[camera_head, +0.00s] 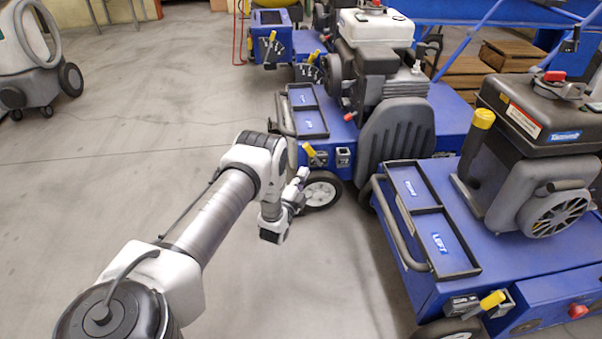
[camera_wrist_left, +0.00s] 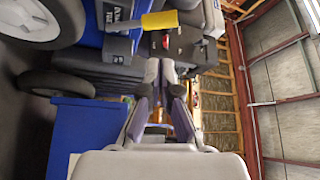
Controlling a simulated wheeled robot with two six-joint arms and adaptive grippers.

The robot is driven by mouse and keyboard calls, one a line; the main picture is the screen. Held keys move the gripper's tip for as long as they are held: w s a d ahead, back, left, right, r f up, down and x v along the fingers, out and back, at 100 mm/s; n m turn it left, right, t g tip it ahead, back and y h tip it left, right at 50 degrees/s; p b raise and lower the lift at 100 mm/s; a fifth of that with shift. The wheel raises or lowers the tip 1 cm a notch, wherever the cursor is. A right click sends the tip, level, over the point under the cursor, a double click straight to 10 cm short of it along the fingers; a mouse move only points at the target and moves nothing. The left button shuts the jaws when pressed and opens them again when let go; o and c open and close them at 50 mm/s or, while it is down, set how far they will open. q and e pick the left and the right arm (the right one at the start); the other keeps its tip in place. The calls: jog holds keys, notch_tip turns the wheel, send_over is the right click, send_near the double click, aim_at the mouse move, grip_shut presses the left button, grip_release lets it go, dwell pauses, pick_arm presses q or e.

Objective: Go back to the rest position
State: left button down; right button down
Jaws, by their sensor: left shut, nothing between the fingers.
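My left arm comes in from the lower left of the head view. My left gripper (camera_head: 294,194) hangs at the end of it, near the front wheel of the middle blue aerator (camera_head: 455,120). In the left wrist view the two fingers of my left gripper (camera_wrist_left: 164,84) point away from the camera, with tips close together. It is shut and empty. A yellow-handled lever (camera_wrist_left: 160,20) of a machine shows beyond the fingers in that view. I cannot tell from the head view whether the gripper touches the wheel. My right gripper is not in view.
A nearer blue aerator (camera_head: 540,255) with a black engine and a two-part tray (camera_head: 425,215) stands at the right. More blue machines (camera_head: 271,45) stand behind. A grey wheeled machine (camera_head: 35,60) is at the far left. The concrete floor (camera_head: 110,140) between is clear.

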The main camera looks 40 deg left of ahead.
pick_arm(q)
jog(key=shift+w, duration=0.1)
dwell(0.3)
jog(key=w+d+r+g+h+p, duration=0.1)
jog(key=d+r+h+p, duration=0.15)
jog(key=d, duration=0.35)
jog(key=w+d+r+h+p, duration=0.1)
jog(key=d+r+p, duration=0.15)
jog(key=d, duration=0.35)
jog(key=s+d+f+n+g+h+p, duration=0.1)
jog(key=s+d+f+g, duration=0.1)
jog(key=s+d, duration=0.25)
jog(key=s+d+f+g+h, duration=0.1)
jog(key=s+d+f+g, duration=0.15)
jog(key=d, duration=0.25)
jog(key=s+d+f+n+g, duration=0.1)
jog(key=s+d+n+g, duration=0.2)
jog(key=s, duration=0.8)
jog(key=s+d+f+n+g, duration=0.1)
jog(key=s+n+g, duration=0.2)
jog(key=s+g, duration=0.55)
jog(key=s+d+f+n+g, duration=0.1)
jog(key=s+d+n, duration=0.15)
jog(key=s, duration=1.05)
notch_tip(320, 180, up, 38)
jog(key=n+p, duration=0.2)
jog(key=p, duration=3.6)
jog(key=shift+s+a+f+g+h+p, duration=0.15)
jog(key=shift+a+g+h+p, duration=0.25)
jog(key=shift+a+h, duration=0.05)
